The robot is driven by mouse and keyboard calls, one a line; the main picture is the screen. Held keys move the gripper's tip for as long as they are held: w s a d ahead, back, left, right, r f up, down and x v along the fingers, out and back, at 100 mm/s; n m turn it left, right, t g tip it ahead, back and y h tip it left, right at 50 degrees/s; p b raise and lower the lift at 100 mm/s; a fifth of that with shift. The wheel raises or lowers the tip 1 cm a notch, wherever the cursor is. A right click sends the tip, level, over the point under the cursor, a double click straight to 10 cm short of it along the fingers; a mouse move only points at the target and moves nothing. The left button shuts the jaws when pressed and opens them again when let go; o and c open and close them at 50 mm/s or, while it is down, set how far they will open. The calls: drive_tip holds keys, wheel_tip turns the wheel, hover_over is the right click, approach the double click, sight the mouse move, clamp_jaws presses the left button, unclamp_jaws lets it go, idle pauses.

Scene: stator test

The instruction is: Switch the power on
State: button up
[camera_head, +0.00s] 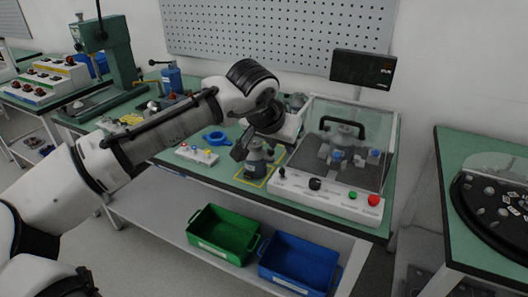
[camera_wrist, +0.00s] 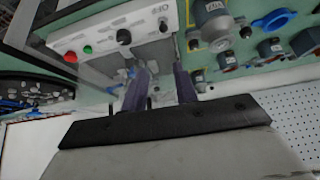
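The test station has a white front panel (camera_head: 330,200) with a small black lever switch (camera_head: 282,173) at its left end, a black knob (camera_head: 315,184), a green button (camera_head: 352,195) and a red button (camera_head: 374,201). In the wrist view the panel appears turned round, with the switch (camera_wrist: 163,24), knob (camera_wrist: 124,37), green button (camera_wrist: 88,50) and red button (camera_wrist: 71,57). The switch's exact position is too small to tell. My gripper (camera_head: 243,147) is left of the panel, above the bench. In the wrist view its fingers (camera_wrist: 160,86) stand apart with nothing between them.
A clear cover (camera_head: 360,150) with a black handle encloses the fixture. A dark display (camera_head: 363,69) stands behind. A grey motor-like part (camera_head: 257,163) stands on a yellow-outlined square close to my gripper. Green (camera_head: 222,232) and blue (camera_head: 297,262) bins sit on the lower shelf.

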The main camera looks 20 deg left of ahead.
drive_tip(key=s+a+f, duration=0.1)
drive_tip(key=b, duration=0.5)
hover_over(281, 170)
drive_tip(key=s, duration=0.3)
drive_tip(key=shift+g, duration=0.4)
wheel_tip(281, 170, down, 6)
drive_tip(key=shift+r, duration=0.2)
drive_tip(key=shift+p, duration=0.3)
drive_tip(key=shift+x, duration=2.3)
drive_tip(key=shift+c, duration=0.4)
